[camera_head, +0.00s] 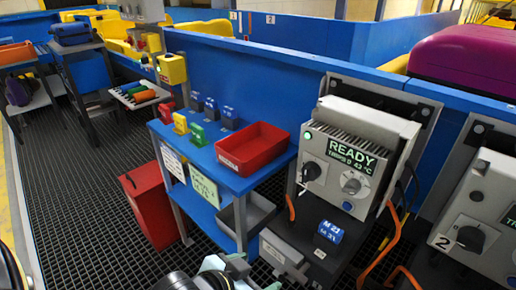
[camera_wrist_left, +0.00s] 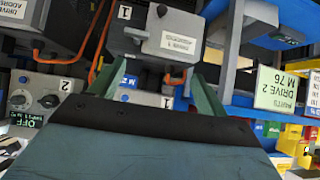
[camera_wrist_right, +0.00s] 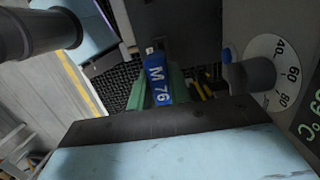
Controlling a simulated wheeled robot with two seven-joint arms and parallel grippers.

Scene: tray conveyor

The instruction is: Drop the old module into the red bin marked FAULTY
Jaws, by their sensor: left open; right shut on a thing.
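A blue module (camera_wrist_right: 157,86) marked M 76 is held between the green fingers of my right gripper (camera_wrist_right: 160,82), which is shut on it in the right wrist view. My right gripper does not show clearly in the head view. The open red bin (camera_head: 276,155) stands on the blue table, with small white lettering on its front that is hard to read. Its floor looks bare. My left gripper (camera_head: 225,265) is at the bottom of the head view, in front of the table; in the left wrist view (camera_wrist_left: 150,88) its fingers are apart and empty.
A blue module marked M 21 (camera_head: 328,232) sits below the drive with the READY display (camera_head: 352,154). Drive 2 (camera_head: 478,220) is at the right. Several coloured modules stand left of the bin. A grey tray (camera_head: 252,212) is on the lower shelf; a red box (camera_head: 150,205) is on the floor.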

